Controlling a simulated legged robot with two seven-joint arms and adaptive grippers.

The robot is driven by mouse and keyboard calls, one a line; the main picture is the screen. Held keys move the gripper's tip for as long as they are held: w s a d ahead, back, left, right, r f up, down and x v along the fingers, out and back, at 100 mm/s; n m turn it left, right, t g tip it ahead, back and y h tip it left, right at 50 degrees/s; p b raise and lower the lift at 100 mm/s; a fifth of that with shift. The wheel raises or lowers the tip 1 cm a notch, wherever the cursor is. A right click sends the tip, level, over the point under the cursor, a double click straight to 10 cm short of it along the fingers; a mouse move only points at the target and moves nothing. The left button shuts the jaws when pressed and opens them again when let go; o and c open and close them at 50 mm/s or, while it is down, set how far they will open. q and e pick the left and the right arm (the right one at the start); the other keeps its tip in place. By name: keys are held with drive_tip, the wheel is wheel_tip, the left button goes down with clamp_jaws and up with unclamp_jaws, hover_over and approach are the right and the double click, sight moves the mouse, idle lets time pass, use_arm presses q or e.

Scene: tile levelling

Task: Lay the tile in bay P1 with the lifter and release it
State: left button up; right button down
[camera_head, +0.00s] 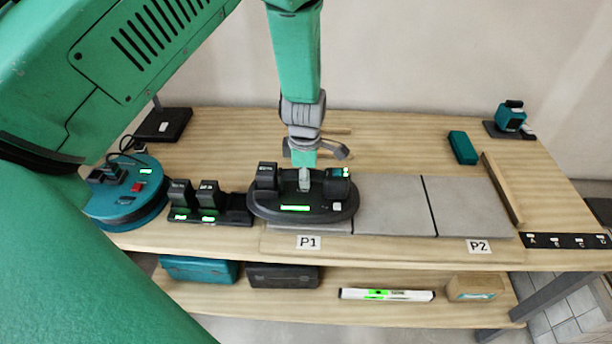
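The lifter (262,209) is a dark oval plate with black blocks, green lit displays and a small grey post in its middle. It sits over bay P1, marked by a P1 label (309,242). A thin strip of grey tile (335,228) shows under its front edge; the rest is hidden. My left gripper (304,168) points down over the middle of the lifter and appears to meet its post. Its finger linkages spread to both sides, but whether the fingers are closed is unclear. My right gripper is not in view.
Grey tiles (394,207) lie right of the lifter, up to the P2 label (479,246). A black dock (237,217) and a blue round device (115,207) stand left. A wooden strip (503,188) bounds the right. The lower shelf holds a spirit level (386,294) and boxes.

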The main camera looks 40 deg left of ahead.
use_arm(q)
drive_tip(key=o, duration=0.4)
drive_tip(key=shift+s, duration=0.15)
drive_tip(key=r, duration=1.2)
drive_tip(key=shift+s+d, duration=0.25)
drive_tip(key=shift+d, duration=0.05)
